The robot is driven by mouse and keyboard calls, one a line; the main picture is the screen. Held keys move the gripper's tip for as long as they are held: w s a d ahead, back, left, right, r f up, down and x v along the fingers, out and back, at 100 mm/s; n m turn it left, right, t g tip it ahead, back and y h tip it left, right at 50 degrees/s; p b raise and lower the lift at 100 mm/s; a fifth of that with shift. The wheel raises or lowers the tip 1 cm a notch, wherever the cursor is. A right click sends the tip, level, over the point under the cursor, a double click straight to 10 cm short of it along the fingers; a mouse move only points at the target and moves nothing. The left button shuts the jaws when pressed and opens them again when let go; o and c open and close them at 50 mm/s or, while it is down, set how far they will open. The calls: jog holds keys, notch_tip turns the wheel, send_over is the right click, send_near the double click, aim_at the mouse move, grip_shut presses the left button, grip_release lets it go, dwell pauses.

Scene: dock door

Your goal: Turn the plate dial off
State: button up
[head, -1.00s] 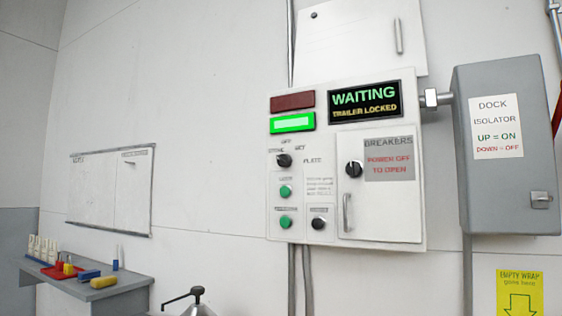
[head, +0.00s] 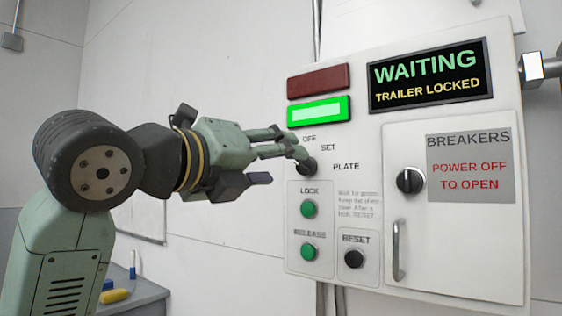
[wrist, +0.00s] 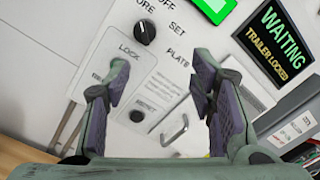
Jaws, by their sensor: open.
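The plate dial (head: 307,168) is a round black knob on the white control panel, with OFF, SET and PLATE printed around it. In the head view my gripper (head: 283,165) comes from the left, and its upper finger partly covers the dial. In the wrist view the dial (wrist: 145,32) lies beyond the fingertips, toward the top of the picture, not between them. My gripper (wrist: 152,88) is open and empty there, its two fingers well apart. A small pale mark shows on the knob, but I cannot tell exactly which label it points to.
Below the dial are the green LOCK button (head: 309,209), green RELEASE button (head: 308,252) and black RESET knob (head: 354,259). To the right, the breaker door has its own black knob (head: 410,180) and a handle (head: 398,250). The display (head: 431,76) reads WAITING, TRAILER LOCKED.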

aim_at(301, 166)
jog(key=shift+n+y, duration=0.6)
jog(key=p+x, duration=0.1)
jog(key=x, duration=0.2)
jog(key=a+p+x, duration=0.1)
jog(key=x, duration=0.2)
jog(key=p+x, duration=0.1)
jog(key=x, duration=0.3)
jog(key=shift+w+a+r+p, duration=0.15)
jog(key=shift+w+r+p, duration=0.1)
jog(key=shift+w+p, duration=0.2)
jog(key=shift+w+d+f, duration=0.1)
jog(key=shift+w+d, duration=0.1)
jog(key=shift+w, duration=0.35)
jog(key=shift+c, duration=0.5)
jog(key=c, duration=1.1)
